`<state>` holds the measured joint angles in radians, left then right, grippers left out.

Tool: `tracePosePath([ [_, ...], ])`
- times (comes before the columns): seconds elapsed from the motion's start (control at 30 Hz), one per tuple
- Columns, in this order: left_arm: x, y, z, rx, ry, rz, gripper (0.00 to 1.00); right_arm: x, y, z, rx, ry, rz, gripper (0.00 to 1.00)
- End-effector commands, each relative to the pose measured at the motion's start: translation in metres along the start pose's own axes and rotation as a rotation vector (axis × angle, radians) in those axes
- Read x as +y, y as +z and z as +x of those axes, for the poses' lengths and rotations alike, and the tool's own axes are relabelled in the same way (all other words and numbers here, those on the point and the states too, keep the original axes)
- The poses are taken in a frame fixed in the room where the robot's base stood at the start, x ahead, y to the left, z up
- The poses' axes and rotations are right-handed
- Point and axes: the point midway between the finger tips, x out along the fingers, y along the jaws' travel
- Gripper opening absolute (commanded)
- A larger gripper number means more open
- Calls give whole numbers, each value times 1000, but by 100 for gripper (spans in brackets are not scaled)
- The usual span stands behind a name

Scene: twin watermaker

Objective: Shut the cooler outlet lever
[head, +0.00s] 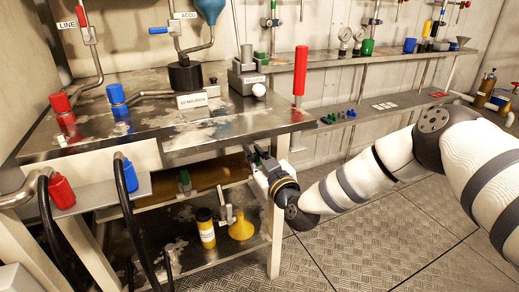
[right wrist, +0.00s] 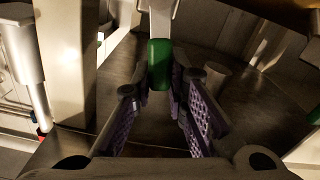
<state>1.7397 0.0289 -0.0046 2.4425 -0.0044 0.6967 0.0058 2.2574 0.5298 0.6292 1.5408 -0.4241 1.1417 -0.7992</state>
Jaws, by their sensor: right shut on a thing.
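A green lever handle (right wrist: 160,64) on a pale metal arm shows in the right wrist view, with the dark purple-padded fingers of my right gripper (right wrist: 158,88) on both sides of it. The right gripper is shut on this handle. In the head view, my right gripper (head: 258,160) is at the right end of the steel bench, just below the top by the front right leg, and hides most of the handle. No label for the cooler outlet is readable. My left gripper is not in view.
The steel bench top (head: 235,122) is just above the gripper, and the bench leg (head: 277,235) is close by. A yellow bottle (head: 205,228) and yellow funnel (head: 242,228) stand on the lower shelf. A red cylinder (head: 300,72) stands upright behind. The floor at right is clear.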

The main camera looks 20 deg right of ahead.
Motion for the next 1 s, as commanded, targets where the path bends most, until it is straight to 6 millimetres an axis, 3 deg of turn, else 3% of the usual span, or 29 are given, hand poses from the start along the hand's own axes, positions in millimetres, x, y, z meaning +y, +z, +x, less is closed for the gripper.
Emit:
tracePosePath([
  [0.4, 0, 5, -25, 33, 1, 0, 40, -25, 2, 0, 2, -2, -394, 0],
  [1.0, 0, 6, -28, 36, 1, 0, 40, -53, 28, 0, 0, -2, -953, 0],
])
